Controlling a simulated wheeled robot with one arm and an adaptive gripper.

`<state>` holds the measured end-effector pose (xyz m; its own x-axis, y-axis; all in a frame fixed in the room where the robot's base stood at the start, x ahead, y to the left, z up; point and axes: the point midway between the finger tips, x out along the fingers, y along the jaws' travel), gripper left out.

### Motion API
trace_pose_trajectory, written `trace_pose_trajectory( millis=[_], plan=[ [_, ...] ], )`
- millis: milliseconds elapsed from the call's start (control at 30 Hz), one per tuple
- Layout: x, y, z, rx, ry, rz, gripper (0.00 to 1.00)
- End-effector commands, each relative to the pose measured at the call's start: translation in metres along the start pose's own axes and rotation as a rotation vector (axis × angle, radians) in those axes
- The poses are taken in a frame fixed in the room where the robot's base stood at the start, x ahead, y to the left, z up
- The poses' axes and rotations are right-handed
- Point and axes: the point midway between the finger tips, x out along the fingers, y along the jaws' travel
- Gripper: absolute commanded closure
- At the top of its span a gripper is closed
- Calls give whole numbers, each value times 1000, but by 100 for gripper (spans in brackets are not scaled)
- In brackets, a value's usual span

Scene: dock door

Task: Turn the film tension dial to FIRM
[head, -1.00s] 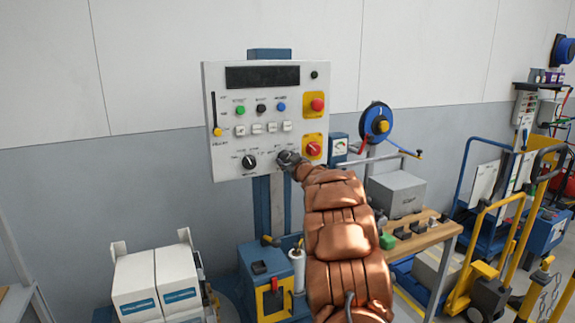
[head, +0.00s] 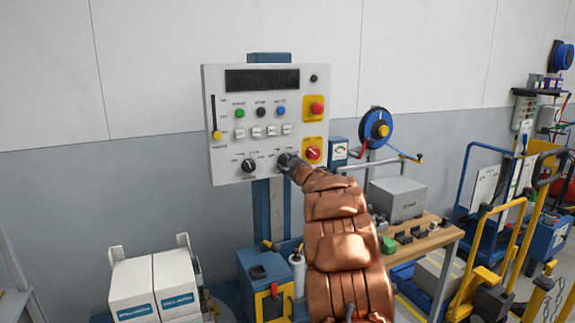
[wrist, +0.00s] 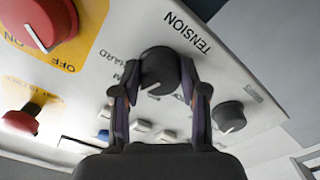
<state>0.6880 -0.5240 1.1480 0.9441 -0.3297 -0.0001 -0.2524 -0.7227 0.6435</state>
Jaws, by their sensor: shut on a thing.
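The film tension dial (wrist: 158,68) is a dark round knob with a white pointer line, under the printed word TENSION in the wrist view. The pointer lies toward the lower left of that view. Part of a label reading HARD shows beside the knob; other lettering there is partly hidden by a finger. My gripper (wrist: 160,82) is shut on the dial, one finger on each side. In the head view the dial sits low on the white control panel (head: 222,110), and my gripper (head: 287,160) largely covers it.
A second black dial (head: 249,165) is to the left on the panel. A red rotary switch (head: 313,153) on a yellow plate is close to the right of my gripper, with a red button (head: 317,108) above it. Small white buttons (head: 271,131) sit above the dials.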

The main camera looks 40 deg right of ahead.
Motion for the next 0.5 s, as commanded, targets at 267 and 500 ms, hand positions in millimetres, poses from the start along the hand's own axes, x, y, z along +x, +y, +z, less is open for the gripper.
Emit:
trace_pose_trajectory(
  millis=[267,500],
  plan=[
    [0,2,-3,0,4,2,32],
    [0,1,-1,1,2,1,32]
  ],
)
